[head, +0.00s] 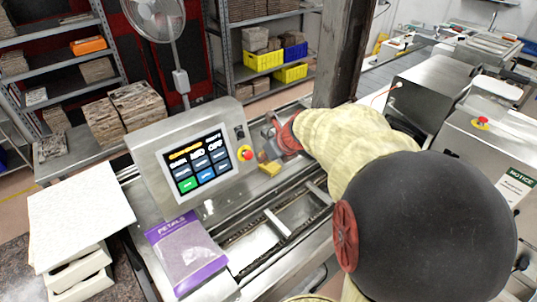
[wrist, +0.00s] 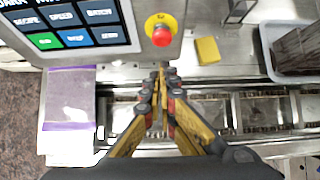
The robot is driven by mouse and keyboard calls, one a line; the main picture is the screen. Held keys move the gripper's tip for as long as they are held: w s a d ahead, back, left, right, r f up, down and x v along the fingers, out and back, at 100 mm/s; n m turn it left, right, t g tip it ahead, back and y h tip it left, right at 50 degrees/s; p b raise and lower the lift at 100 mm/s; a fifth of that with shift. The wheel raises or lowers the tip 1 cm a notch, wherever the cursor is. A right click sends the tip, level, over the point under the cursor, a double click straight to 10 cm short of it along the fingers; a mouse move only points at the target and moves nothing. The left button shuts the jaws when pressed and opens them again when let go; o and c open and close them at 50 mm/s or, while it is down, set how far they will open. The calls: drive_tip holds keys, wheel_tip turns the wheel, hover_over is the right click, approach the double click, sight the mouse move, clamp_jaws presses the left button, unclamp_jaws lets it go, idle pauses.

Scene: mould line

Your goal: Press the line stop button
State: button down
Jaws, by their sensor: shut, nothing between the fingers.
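The red stop button (head: 245,153) on its yellow collar sits at the lower right of the grey control panel (head: 160,143), beside the lit touchscreen (head: 198,163). In the wrist view the red button (wrist: 162,36) shows near the top centre. My gripper (wrist: 162,72) is shut and empty, its fingertips together just below the button in that picture. I see no contact; the depth between tips and button is hard to judge. In the head view my arm reaches in from the right and its end is close to the panel's right side.
A yellow block (head: 269,169) lies right of the button. A purple petals bag (head: 187,252) lies in front of the panel. The conveyor (head: 275,225) runs below my gripper. A grey tray (wrist: 270,62) stands at right. Another red button (head: 481,122) is on the far-right machine.

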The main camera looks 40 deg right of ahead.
sight(247, 154)
drive_tip(key=w+f, duration=0.3)
drive_tip(key=w, duration=0.2)
drive_tip(key=shift+w+d+f, duration=0.15)
drive_tip(key=shift+w+f, duration=0.1)
drive_tip(key=shift+f, duration=0.05)
